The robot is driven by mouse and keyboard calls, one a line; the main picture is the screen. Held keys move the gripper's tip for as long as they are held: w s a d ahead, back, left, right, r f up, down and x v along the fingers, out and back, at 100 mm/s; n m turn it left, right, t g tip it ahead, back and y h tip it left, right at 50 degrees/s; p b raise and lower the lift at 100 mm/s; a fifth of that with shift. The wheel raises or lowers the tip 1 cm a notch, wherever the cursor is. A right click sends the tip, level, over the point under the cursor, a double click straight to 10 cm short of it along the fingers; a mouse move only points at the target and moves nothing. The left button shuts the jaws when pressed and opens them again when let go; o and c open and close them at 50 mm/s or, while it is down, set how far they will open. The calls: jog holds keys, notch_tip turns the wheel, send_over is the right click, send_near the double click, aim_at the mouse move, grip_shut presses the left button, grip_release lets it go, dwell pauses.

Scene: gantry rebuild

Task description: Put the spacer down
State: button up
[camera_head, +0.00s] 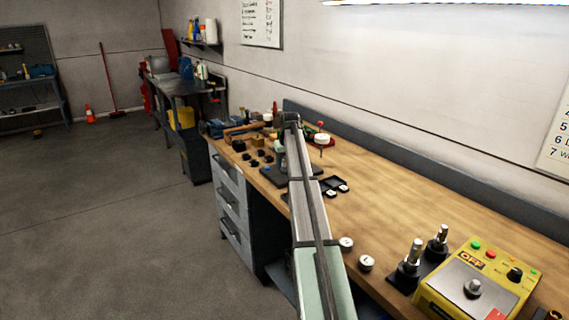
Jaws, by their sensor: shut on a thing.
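My arm reaches from the bottom of the head view over the workbench (400,205). Its far end is a dark joint above the left part of the bench. I cannot make out my gripper's fingers; they are hidden behind the arm or too small to see. I cannot single out the spacer, nor see anything held. Right of the arm lies a shallow black tray (333,181), with small white-topped pieces (342,188) at its near edge. Two round white-topped pieces (366,262) stand nearer on the bench, right of the arm.
A yellow control box (480,283) and two black posts with metal tops (409,268) stand at the near right. Small black parts (256,155) and a wooden-handled tool (240,131) lie at the far left. A white disc (322,139) stands near the back. Bare wood lies right of the tray.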

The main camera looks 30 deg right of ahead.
jog(key=shift+f, duration=0.1)
jog(key=o, duration=1.1)
jog(key=shift+c, duration=0.2)
jog(key=v, duration=1.2)
